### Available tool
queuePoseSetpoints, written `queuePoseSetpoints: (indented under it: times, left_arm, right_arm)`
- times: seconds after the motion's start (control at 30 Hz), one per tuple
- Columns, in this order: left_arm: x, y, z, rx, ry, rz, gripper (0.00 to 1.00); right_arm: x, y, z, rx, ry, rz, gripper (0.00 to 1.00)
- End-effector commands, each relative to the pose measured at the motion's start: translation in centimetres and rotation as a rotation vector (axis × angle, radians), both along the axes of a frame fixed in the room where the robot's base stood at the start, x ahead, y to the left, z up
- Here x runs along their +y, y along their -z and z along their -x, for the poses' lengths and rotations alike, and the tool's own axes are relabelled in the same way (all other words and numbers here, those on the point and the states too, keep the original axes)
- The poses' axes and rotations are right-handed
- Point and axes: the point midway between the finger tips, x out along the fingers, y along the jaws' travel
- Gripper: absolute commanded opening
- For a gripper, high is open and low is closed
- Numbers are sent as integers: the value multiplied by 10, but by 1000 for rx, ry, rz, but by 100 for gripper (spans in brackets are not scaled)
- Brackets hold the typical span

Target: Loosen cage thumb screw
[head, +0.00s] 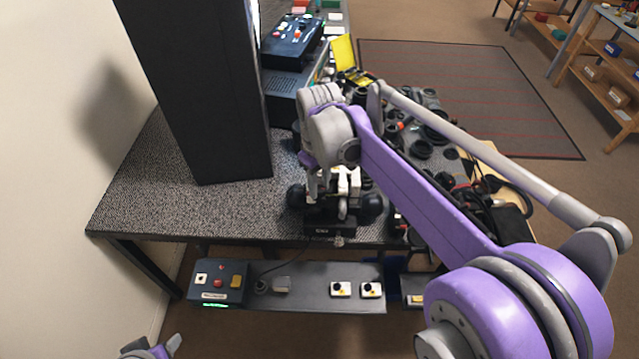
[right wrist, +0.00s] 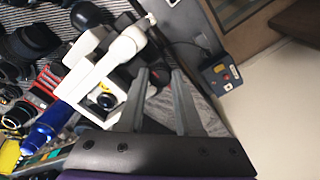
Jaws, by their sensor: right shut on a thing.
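The cage rig, a white part with black round knobs (head: 372,206) on a dark base (head: 330,226), stands at the table's front edge. In the right wrist view its white frame (right wrist: 97,68) lies left of the fingers. My right gripper (head: 342,188) reaches down to the rig from above, partly hidden by its own arm. In the right wrist view its fingers (right wrist: 160,72) stand slightly apart, closed on a small part that looks like the thumb screw; the grip is hard to make out. My left gripper (head: 160,349) shows only partly at the bottom left, away from the table.
A tall black panel (head: 212,90) stands on the table left of the rig. Lens parts and cables (head: 440,160) crowd the right side. A control box (head: 218,283) with a red button sits below the front edge. The tabletop front left is clear.

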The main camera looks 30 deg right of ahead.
Motion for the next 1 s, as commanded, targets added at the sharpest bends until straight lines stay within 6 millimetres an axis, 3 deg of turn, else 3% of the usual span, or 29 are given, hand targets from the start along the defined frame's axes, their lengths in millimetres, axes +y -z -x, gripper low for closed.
queuePoseSetpoints:
  times: [0.07, 0.1, 0.23, 0.63, 1.0]
  left_arm:
    - [0, 0, 0, 0, 0, 0, 60]
    - [0, 0, 0, 0, 0, 0, 60]
    - [0, 0, 0, 0, 0, 0, 60]
    - [0, -1, 0, -1, 0, 0, 60]
    - [0, -7, -3, -5, 0, 0, 60]
  right_arm:
    - [0, 0, 0, 0, -1, 1, 0]
    - [0, 0, 0, 0, 0, 1, 41]
    - [0, 0, 0, 0, 0, 0, 64]
    - [0, -8, 0, 0, 1, 0, 64]
    - [0, -78, 0, -1, 1, 0, 64]
